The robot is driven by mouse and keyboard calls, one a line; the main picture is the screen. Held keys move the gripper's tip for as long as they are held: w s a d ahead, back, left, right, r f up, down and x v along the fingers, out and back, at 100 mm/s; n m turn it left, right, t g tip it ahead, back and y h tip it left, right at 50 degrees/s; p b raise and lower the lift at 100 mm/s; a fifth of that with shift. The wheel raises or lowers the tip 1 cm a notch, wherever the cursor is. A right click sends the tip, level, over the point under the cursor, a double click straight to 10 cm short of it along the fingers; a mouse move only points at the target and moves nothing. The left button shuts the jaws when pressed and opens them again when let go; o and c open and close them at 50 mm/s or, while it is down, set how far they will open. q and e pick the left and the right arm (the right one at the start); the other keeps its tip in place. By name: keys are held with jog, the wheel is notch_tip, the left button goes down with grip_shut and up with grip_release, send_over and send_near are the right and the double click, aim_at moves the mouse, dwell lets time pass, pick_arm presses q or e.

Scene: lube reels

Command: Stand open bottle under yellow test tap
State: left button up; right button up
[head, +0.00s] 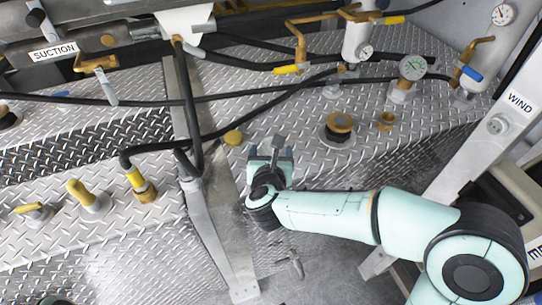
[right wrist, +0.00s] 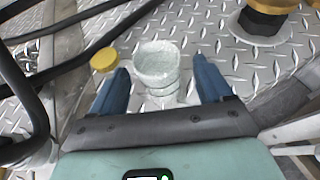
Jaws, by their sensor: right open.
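An open clear bottle (right wrist: 157,62) stands on the diamond plate in the right wrist view, its mouth facing up. My right gripper (right wrist: 160,68) is open, with one finger on each side of the bottle; gaps show between fingers and bottle. In the head view my right gripper (head: 271,152) is low over the plate, and the bottle is hard to make out there. A round yellow cap (head: 233,137) lies left of the gripper; it also shows in the right wrist view (right wrist: 103,60). A yellow-handled brass tap (head: 287,69) is farther back. My left gripper is out of view.
Black hoses (head: 245,95) cross behind the gripper. A metal rail (head: 212,235) runs close by the gripper's left.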

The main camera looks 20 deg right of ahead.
jog(key=x, duration=0.2)
jog(key=shift+w+f, duration=0.2)
jog(key=c, duration=1.1)
jog(key=shift+r, duration=0.1)
